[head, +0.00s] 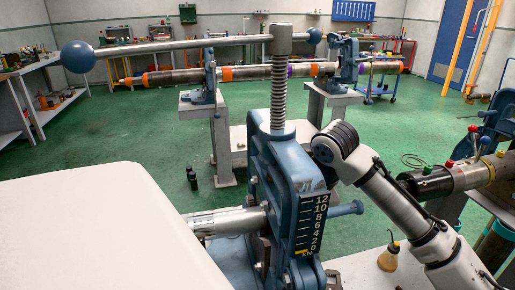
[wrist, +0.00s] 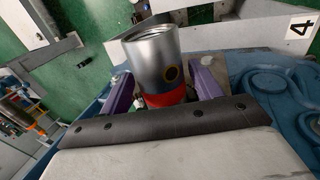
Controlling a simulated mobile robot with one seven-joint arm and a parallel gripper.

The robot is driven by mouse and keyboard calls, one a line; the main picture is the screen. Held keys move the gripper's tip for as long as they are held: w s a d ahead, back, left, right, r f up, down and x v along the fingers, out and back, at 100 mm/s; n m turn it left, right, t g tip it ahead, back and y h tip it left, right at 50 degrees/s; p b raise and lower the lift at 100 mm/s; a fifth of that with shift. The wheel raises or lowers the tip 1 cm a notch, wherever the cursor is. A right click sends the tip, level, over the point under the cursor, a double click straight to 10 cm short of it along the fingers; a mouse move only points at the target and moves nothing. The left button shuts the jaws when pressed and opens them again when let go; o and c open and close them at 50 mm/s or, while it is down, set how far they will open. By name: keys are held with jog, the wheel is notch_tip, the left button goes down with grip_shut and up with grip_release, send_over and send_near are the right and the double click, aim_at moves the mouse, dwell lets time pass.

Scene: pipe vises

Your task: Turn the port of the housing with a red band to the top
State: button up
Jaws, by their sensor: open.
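In the wrist view a silver housing (wrist: 152,55) with a red band (wrist: 165,97) near its lower end shows its open end at the top of the picture. In the head view the gripper is hidden behind the blue vise (head: 285,180), and the red band is not visible.
A silver pipe end (head: 228,222) sticks out left of the vise. The vise has a tall screw and a long handle bar (head: 180,46). A white surface (head: 90,230) fills the left front. A dark pipe (head: 440,180) with coloured knobs is at the right.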

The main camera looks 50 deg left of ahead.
jog(key=shift+c, duration=0.2)
jog(key=shift+r, duration=0.1)
jog(key=c, duration=0.8)
jog(key=shift+o, duration=0.2)
jog(key=shift+r+p, duration=0.1)
jog(key=shift+p, duration=0.5)
jog(key=shift+w+a+g+h+p, duration=0.15)
jog(key=shift+g+h+p, duration=0.2)
jog(key=shift+h+p, duration=1.05)
jog(key=shift+s+a+g+h+p, duration=0.1)
jog(key=shift+g+h+p, duration=0.25)
jog(key=shift+p, duration=2)
jog(key=shift+w+a+g+h+p, duration=0.1)
jog(key=shift+g+h+p, duration=0.35)
jog(key=shift+p, duration=1.65)
jog(key=shift+w+a+g+h+p, duration=0.1)
jog(key=shift+h+p, duration=0.6)
jog(key=shift+p, duration=1.35)
jog(key=shift+a+h, duration=0.1)
jog(key=shift+h, duration=0.4)
